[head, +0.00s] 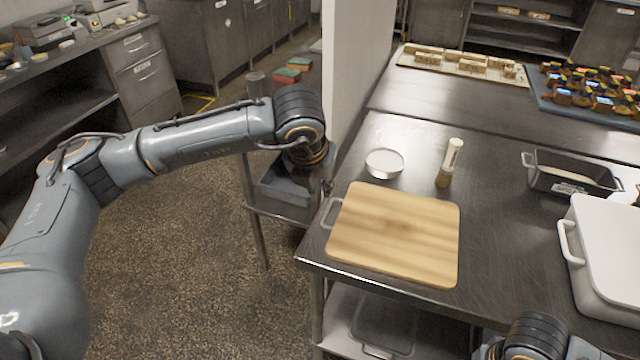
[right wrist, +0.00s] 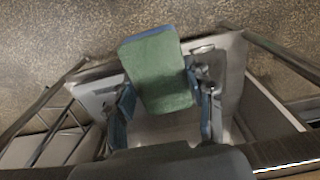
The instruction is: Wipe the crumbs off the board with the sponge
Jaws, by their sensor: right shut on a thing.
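The wooden board (head: 393,235) lies flat on the steel table in the head view. A faint brown patch shows near its middle; single crumbs are too small to make out. The green sponge with a blue layer (right wrist: 157,75) is between the fingers of my right gripper (right wrist: 160,88), which is shut on it. In the head view only part of my right arm shows at the bottom right, and its gripper is out of frame. My left gripper (head: 325,186) hangs by the table's left edge, beside the board; its fingers are mostly hidden.
A round white-topped dish (head: 384,163) and a capped bottle (head: 450,163) stand behind the board. A white lidded bin (head: 606,260) and a dark pan (head: 570,176) are on the right. A grey tub-like container (right wrist: 232,85) lies below the sponge in the right wrist view.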

